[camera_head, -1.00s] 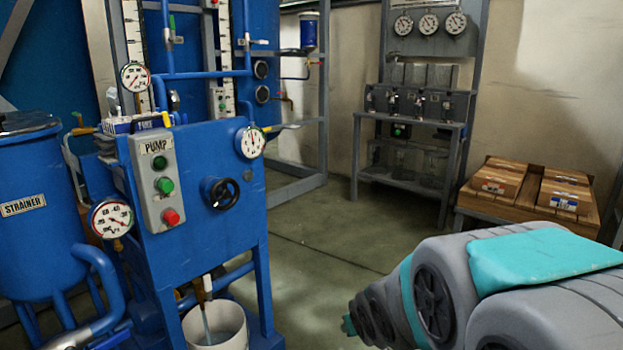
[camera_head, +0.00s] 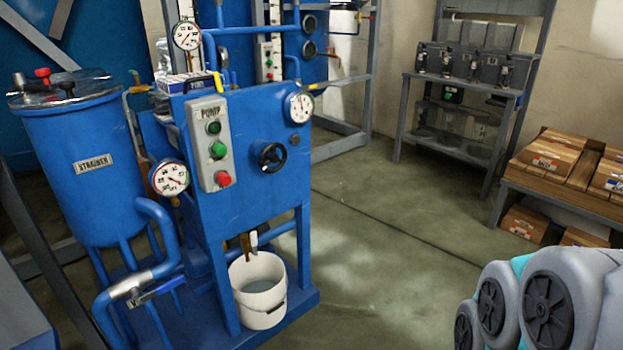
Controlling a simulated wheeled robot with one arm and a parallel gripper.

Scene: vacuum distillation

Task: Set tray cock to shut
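No label naming a tray cock is legible. A small brass fitting with a pale lever-like piece (camera_head: 253,240) hangs under the blue pump cabinet (camera_head: 245,178), just above a white bucket (camera_head: 259,292). It may be the tray cock. Its handle position is too small to tell. The bucket stands on the blue base and holds some greyish liquid. My arm shows only as grey, round-capped links at the lower right, well apart from the cabinet. My gripper is outside the view.
A blue strainer vessel (camera_head: 83,165) stands left of the cabinet, with a blue-handled valve (camera_head: 157,291) on its low pipe. A grey rack (camera_head: 466,88) stands at the back. The middle floor (camera_head: 380,250) is clear.

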